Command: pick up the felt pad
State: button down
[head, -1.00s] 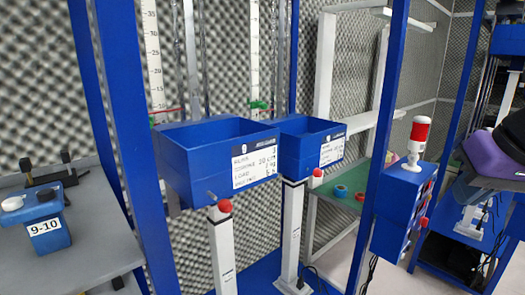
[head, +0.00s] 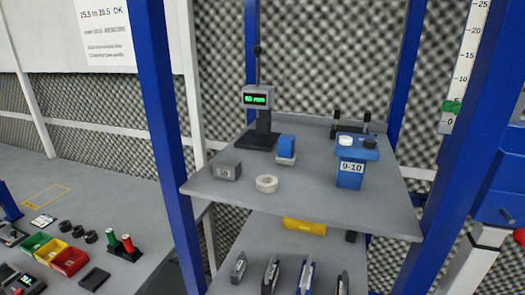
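I cannot surely single out the felt pad in the head view. A flat dark rectangular piece (head: 94,278) lies on the bench at lower left. A blue block on a pale base (head: 286,148), a pale ring-shaped piece (head: 266,184) and a grey block (head: 226,170) sit apart on the upper grey shelf (head: 310,195). Too little detail shows to tell whether any of these is felt. My gripper is not in view.
A green-lit gauge stand (head: 257,100) and a blue 9-10 holder (head: 351,168) stand on the shelf. Blue posts (head: 165,120) frame it. A yellow roll (head: 304,226) and several upright pieces are on the lower shelf. Coloured bins (head: 70,260) stand on the left bench.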

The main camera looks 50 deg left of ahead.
aim_at(287, 155)
jog(key=u, duration=1.8)
jog(key=i+j, duration=0.2)
jog(key=i+j+u, duration=0.15)
jog(key=i, duration=0.25)
